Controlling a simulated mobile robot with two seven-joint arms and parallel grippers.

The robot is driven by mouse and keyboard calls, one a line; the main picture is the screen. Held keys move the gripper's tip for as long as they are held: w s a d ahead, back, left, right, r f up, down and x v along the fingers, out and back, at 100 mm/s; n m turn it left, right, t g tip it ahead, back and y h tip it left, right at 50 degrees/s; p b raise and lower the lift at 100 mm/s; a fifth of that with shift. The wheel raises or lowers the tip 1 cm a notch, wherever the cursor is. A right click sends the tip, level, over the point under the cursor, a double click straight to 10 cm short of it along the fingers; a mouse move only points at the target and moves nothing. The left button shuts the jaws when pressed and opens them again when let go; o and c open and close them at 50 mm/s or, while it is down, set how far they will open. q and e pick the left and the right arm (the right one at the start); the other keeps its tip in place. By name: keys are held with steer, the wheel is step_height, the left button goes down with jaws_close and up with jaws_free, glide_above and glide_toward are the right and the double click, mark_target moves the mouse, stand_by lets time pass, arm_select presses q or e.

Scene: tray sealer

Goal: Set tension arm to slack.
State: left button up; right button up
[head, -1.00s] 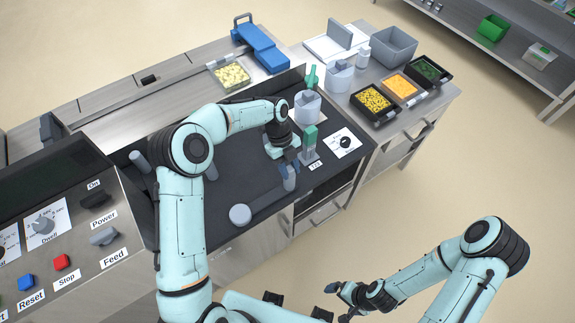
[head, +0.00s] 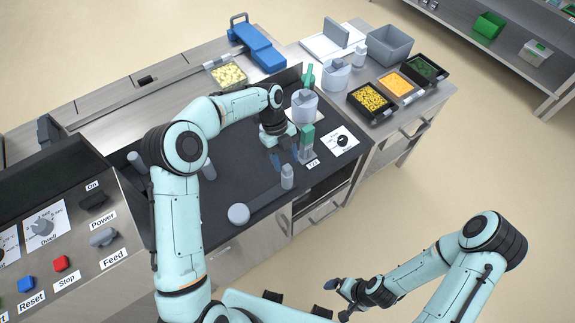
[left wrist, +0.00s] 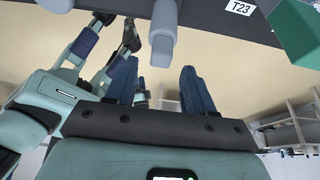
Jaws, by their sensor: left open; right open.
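A grey arm lies low on the dark deck, with a round grey disc (head: 239,213) at its left end and an upright grey post (head: 287,178) at its right end; I take it to be the tension arm. My left gripper (head: 284,157) is open just behind and above the post, apart from it. In the left wrist view the post (left wrist: 163,35) shows between and beyond the two blue fingers (left wrist: 160,80), with nothing held. My right gripper (head: 344,294) is open and empty, away from the deck at the lower right.
A green-topped block (head: 307,136) beside the T23 label (head: 313,164) stands close right of my left gripper. Another grey post (head: 208,169) stands left.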

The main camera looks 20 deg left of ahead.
arm_select(q)
steer(key=p+v, duration=0.1)
steer(key=v, duration=0.8)
steer(key=shift+r, duration=0.2)
arm_select(e)
steer(key=shift+w+r, duration=1.1)
